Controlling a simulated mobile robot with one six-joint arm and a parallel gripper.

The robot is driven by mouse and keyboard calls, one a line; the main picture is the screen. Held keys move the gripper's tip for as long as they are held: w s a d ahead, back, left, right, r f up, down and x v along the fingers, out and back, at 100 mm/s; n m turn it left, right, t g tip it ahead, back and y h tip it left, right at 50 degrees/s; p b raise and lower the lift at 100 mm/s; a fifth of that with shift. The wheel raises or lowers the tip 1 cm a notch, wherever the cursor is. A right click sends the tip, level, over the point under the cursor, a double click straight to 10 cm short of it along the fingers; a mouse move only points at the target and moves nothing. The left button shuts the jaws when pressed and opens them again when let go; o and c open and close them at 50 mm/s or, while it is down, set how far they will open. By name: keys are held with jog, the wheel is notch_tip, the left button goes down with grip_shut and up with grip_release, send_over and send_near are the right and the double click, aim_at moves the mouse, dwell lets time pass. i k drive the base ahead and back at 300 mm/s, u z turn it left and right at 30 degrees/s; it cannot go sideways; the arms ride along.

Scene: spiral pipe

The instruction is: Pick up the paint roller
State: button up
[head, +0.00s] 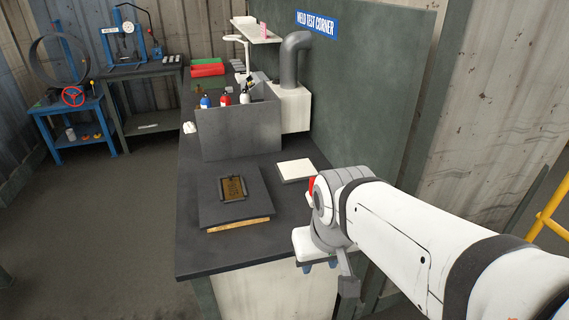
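I cannot make out a paint roller for certain in the head view. My white and grey arm reaches in from the lower right. My gripper (320,266) is at its end, beside the front right edge of the dark workbench (205,258). Small blue parts show under its white body, but the fingers are too small and too covered to tell open from shut. I see nothing clearly held in it.
On the bench are a dark plate with a brown framed piece (232,188), a wooden strip (240,226), a pale square tile (296,170) and an upright dark panel (240,131). Bottles (225,99) stand behind the panel. A grey pipe (292,60) rises at the back right.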

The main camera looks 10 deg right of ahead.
aim_at(308, 196)
jog(key=i, duration=0.9)
jog(key=u, duration=0.05)
